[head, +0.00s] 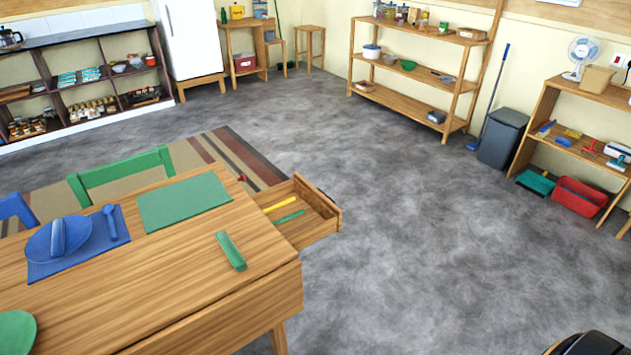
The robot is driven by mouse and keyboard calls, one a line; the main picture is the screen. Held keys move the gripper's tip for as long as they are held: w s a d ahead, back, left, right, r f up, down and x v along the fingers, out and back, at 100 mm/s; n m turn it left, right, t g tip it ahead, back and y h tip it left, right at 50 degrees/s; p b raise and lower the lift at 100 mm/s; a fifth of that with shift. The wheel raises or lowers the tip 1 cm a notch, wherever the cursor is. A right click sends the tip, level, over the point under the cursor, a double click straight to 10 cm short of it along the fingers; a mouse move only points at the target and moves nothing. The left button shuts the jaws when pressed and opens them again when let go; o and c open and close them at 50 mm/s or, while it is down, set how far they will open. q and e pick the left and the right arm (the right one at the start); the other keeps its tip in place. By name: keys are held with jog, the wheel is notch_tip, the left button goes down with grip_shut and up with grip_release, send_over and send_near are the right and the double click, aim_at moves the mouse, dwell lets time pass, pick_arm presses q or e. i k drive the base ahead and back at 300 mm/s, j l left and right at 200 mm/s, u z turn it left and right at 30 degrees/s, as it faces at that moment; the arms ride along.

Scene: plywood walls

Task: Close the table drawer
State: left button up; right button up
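The wooden table (160,290) fills the lower left of the head view. Its drawer (322,226) is pulled out from the table's right side and stands open over the floor. A yellow utensil (280,205) and a green utensil (288,217) lie inside the drawer. The drawer's front panel, with a dark handle partly visible at its top right, faces away to the right.
A green block-like item (230,251), a green mat (183,202) and a blue mat (78,243) with a plate lie on the table. A green chair (120,170) stands behind it. The grey floor (420,240) right of the drawer is clear. Shelves line the walls.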

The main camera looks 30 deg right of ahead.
aim_at(322, 218)
jog(key=i+l+u, duration=0.1)
jog(key=l, duration=0.45)
jog(key=i+l+u, duration=0.15)
jog(key=l, duration=0.45)
jog(key=i+l+u, duration=0.1)
jog(key=i+l, duration=0.15)
jog(key=l, duration=0.35)
jog(key=i+l+u, duration=0.15)
jog(key=l, duration=0.45)
jog(key=l+u, duration=0.1)
jog(key=l, duration=0.55)
jog(key=k+l, duration=0.1)
jog(key=l, duration=0.25)
jog(key=k+l+u, duration=0.1)
jog(key=l, duration=0.2)
jog(key=k+l+u, duration=0.1)
jog(key=l, duration=0.25)
jog(key=k, duration=0.2)
